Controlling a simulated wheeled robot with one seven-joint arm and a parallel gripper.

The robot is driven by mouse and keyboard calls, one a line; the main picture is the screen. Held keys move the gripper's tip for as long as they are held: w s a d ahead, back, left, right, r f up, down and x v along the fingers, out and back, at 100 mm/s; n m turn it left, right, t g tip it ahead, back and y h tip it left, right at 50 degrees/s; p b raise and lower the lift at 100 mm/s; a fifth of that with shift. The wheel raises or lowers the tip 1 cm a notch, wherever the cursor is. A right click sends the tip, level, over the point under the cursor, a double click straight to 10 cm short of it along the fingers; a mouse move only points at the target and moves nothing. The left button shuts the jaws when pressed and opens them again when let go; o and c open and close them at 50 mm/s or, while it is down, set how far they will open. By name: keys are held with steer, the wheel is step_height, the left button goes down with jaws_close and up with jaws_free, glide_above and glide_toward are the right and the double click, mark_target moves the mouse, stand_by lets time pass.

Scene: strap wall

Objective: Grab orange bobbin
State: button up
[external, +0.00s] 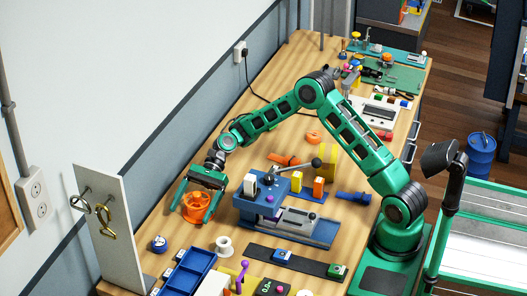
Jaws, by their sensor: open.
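The orange bobbin (196,207), a round orange piece, stands on the wooden bench towards the left. My gripper (195,210) reaches down over it from above. Its two green fingers are open, one on the left side of the orange piece and one on the right. I cannot tell whether either finger touches it. The fingers and the gripper body hide part of its sides and top.
A blue fixture (270,208) stands close to the right of my gripper. A white spool (224,246) and a blue tray (188,274) are in front. A white upright panel (100,215) with hooks stands to the left. An orange ring (314,137) lies farther back.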

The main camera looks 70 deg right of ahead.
steer(key=c, duration=1.1)
steer(key=shift+r, duration=0.15)
